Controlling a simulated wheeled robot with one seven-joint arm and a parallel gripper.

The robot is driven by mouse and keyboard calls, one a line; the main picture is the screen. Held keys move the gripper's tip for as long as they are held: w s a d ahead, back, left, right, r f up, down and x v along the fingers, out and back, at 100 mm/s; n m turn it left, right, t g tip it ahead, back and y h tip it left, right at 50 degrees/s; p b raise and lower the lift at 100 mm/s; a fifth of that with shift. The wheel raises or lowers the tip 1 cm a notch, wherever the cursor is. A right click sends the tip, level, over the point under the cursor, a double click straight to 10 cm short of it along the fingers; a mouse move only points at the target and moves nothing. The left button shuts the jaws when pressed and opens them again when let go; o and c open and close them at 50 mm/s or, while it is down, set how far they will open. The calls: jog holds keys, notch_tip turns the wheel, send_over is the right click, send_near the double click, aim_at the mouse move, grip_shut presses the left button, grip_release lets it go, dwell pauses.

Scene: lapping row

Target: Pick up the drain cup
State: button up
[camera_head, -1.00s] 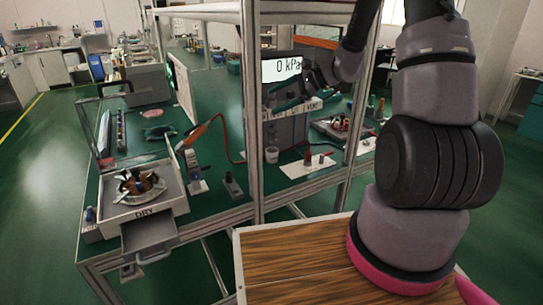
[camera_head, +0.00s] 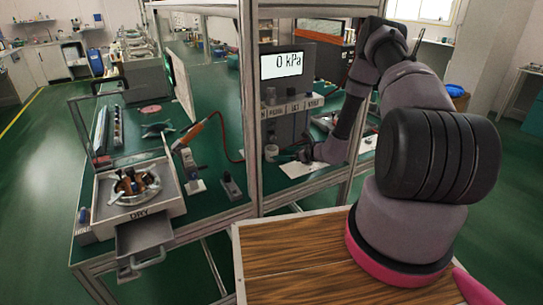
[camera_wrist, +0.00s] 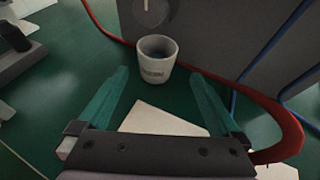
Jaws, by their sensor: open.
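In the head view the cup (camera_head: 271,151) stands in front of the grey gauge box. My gripper (camera_wrist: 160,78) has two teal fingers spread wide with nothing held between them. In the head view my gripper (camera_head: 288,157) is low over the bench, just right of the cup, partly hidden by my arm.
The grey gauge box (camera_head: 286,125), reading 0 kPa, stands right behind the cup. A red hose (camera_wrist: 270,105) curves around my right finger's side, with blue tubing nearby. A white sheet (camera_wrist: 160,122) lies below my gripper. A metal frame post (camera_head: 248,110) stands left of the cup.

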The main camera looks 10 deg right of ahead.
aim_at(272, 154)
jog(key=shift+x, duration=1.2)
jog(key=shift+s+a+x, duration=0.1)
jog(key=shift+s+x, duration=0.05)
jog(key=shift+x, duration=1.15)
jog(key=shift+s+a+x, duration=0.1)
jog(key=shift+x, duration=1.2)
jog(key=shift+f, duration=0.15)
jog(key=c, duration=1.4)
jog(key=shift+r, duration=0.2)
